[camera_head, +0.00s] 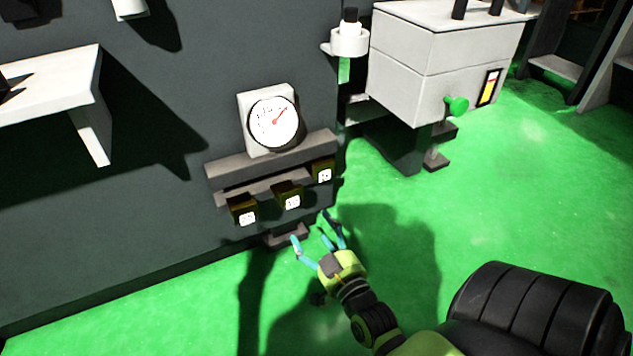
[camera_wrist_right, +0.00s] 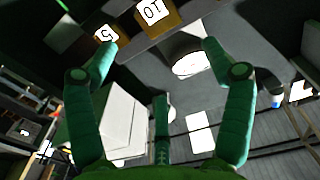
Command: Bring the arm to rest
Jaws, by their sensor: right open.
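My right gripper (camera_head: 318,234) is open and empty in the head view. It is in front of the dark machine wall, just below the row of small labelled blocks. In the right wrist view its green fingers (camera_wrist_right: 160,75) are spread apart with nothing between them. Two labelled blocks, one near the left fingertip (camera_wrist_right: 106,34) and one further right (camera_wrist_right: 155,14), show beyond the fingers. My left gripper is in neither view.
A round dial gauge (camera_head: 273,121) sits above a ledge (camera_head: 228,168) with three labelled blocks, the middle one (camera_head: 290,198) among them. A grey cabinet (camera_head: 440,60) with a green knob (camera_head: 457,105) stands at the upper right. A white shelf (camera_head: 60,85) juts out at left. Green floor (camera_head: 520,190) is open at right.

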